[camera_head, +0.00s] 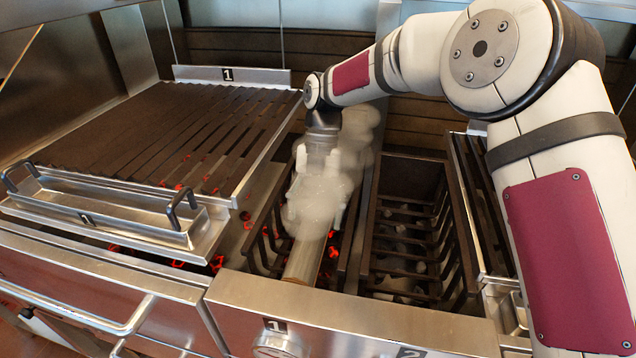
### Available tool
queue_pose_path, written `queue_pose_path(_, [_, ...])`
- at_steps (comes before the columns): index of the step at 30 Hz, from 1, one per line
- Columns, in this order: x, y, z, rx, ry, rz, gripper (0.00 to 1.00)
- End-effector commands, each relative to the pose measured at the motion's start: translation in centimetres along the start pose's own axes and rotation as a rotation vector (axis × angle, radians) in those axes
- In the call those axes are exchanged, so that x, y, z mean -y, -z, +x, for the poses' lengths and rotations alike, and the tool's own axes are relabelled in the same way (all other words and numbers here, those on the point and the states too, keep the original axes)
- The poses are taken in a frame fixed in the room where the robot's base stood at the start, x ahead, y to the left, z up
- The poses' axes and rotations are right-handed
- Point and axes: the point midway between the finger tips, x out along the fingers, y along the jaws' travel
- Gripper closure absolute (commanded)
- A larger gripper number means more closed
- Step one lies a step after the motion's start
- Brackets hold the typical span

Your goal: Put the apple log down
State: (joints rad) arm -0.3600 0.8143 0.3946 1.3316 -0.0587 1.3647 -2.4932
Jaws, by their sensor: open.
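The apple log (303,262) is a pale tan cylinder lying in the left firebox basket (262,240), among glowing red embers. Only its near end shows clearly; smoke and my gripper hide the rest. My gripper (316,208) points down over the log from the far side, with its fingers spread open. White smoke blurs the fingers, so I cannot tell whether they touch the log.
A slatted grill grate (165,135) marked 1 is on the left, with a steel drip tray (110,212) in front. The right basket (412,245) holds pale grey lumps. A steel front ledge (350,318) borders both baskets.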

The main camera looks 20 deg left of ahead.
Motion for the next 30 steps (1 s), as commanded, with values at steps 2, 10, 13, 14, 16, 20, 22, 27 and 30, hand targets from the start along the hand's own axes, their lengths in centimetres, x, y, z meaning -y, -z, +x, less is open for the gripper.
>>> queue_pose_path(2, [-0.1,-0.2,-1.8,0.005,-0.004,-0.001,0.29])
queue_pose_path(10, [0.0,-0.1,-6.9,0.003,-0.004,0.001,0.29])
queue_pose_path(13, [-0.1,-0.1,-8.0,0.002,-0.003,0.0,0.29])
queue_pose_path(14, [-0.1,-0.1,-8.3,0.001,-0.002,0.0,0.29])
queue_pose_path(16, [-0.1,0.0,-8.7,0.001,-0.002,0.0,0.29])
queue_pose_path(20, [0.0,0.0,-9.0,0.0,-0.001,0.0,0.29])
queue_pose_path(22, [0.0,0.0,-9.0,0.0,-0.001,0.0,0.29])
queue_pose_path(27, [0.3,0.2,-9.3,0.008,0.0,0.022,0.29])
queue_pose_path(30, [1.5,1.0,-10.4,0.038,0.003,0.116,0.29])
